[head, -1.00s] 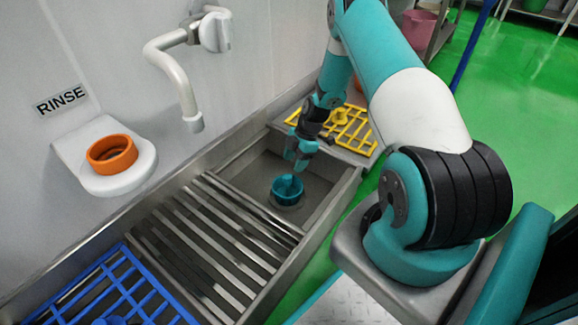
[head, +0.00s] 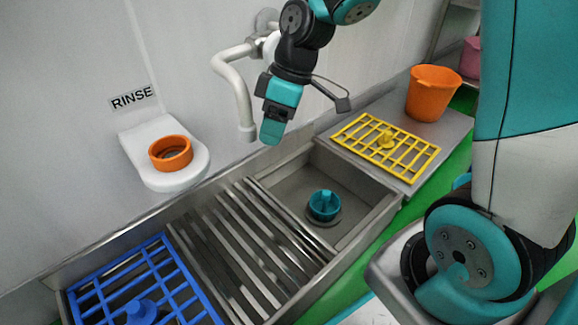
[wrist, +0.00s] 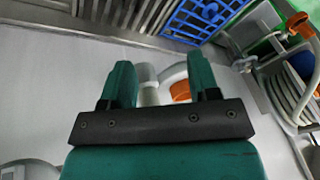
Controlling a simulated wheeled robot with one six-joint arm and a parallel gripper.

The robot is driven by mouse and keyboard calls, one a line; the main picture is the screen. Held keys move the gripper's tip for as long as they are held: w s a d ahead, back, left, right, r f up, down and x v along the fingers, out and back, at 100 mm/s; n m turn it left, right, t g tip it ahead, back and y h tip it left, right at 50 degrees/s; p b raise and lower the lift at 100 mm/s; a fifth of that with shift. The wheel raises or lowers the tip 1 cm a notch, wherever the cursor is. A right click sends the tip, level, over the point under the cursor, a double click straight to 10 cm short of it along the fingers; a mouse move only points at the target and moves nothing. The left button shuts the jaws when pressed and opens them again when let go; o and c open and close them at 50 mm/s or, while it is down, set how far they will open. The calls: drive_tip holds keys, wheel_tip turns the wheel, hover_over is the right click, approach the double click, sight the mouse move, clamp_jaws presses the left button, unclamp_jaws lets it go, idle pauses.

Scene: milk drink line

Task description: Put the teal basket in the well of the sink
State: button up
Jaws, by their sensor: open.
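The teal basket (head: 325,206) is a small round cup with a post in its middle. It stands upright on the floor of the well of the sink (head: 290,182), over the round drain. My gripper (head: 271,135) is open and empty, raised above the back left of the well near the faucet, well apart from the basket. In the wrist view, my gripper (wrist: 162,78) shows its two teal fingers spread, with nothing held between them. The basket is not visible in the wrist view.
A white faucet (head: 243,95) hangs close left of my gripper. An orange ring (head: 171,153) sits on a white wall shelf (head: 190,176). A slatted drainboard (head: 225,245), a blue rack (head: 100,290), a yellow rack (head: 415,153) and an orange bucket (head: 433,92) surround the sink.

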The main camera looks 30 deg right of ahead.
drive_tip(key=s+a+r+m, duration=0.1)
drive_tip(key=s+a+r, duration=0.2)
drive_tip(key=s, duration=0.5)
drive_tip(key=s+a+r+m, duration=0.2)
drive_tip(key=s+a+r, duration=0.2)
drive_tip(key=s, duration=0.5)
drive_tip(key=shift+s+a, duration=0.25)
